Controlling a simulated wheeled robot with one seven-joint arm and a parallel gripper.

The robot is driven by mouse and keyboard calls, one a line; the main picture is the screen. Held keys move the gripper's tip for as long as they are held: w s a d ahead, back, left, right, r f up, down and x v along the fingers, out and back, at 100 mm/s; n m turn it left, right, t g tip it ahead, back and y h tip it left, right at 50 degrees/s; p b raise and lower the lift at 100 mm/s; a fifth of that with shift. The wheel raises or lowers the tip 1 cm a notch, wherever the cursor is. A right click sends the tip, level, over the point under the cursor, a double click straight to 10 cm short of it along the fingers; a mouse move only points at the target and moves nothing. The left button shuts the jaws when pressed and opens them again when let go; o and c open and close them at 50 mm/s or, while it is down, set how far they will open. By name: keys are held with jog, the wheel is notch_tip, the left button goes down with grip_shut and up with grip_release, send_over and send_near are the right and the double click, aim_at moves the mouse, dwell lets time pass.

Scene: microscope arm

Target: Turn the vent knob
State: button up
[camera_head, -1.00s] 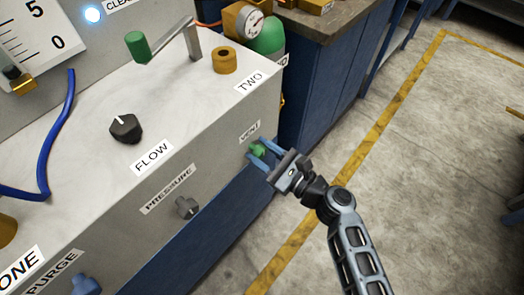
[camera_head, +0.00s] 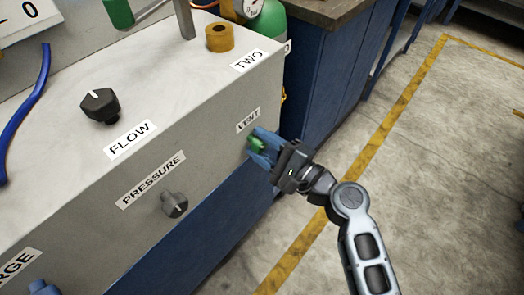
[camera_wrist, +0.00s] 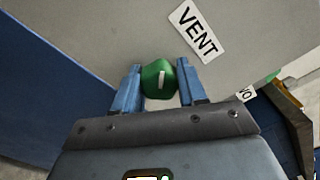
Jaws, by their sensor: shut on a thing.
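The green vent knob (camera_head: 257,145) sits on the front face of the grey cabinet (camera_head: 205,140), just below the VENT label (camera_head: 248,121). It also shows in the wrist view (camera_wrist: 159,79), with a white mark on its face that runs nearly straight up and down there. My gripper (camera_head: 262,147) is at the knob, with one blue finger on each side. In the wrist view the fingers (camera_wrist: 159,84) flank the knob and are shut on it. Part of the knob is hidden by the fingers in the head view.
A grey pressure knob (camera_head: 174,204) is on the same face to the left. A black flow knob (camera_head: 100,105) and a brass ring (camera_head: 219,37) are on the top. A blue purge knob (camera_head: 42,287) is at the lower left. The floor to the right is clear.

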jog(key=n+b, duration=0.4)
jog(key=shift+s+a+f+n, duration=0.1)
jog(key=shift+f+n, duration=0.2)
jog(key=n+b, duration=0.4)
jog(key=shift+r, duration=0.1)
jog(key=shift+a+n, duration=0.1)
jog(key=shift+n, duration=0.2)
jog(key=o, duration=1.1)
jog(key=shift+r, duration=0.1)
jog(key=shift+c, duration=0.2)
jog(key=shift+d, duration=0.2)
jog(key=v, duration=0.7)
jog(key=shift+s+d, duration=0.25)
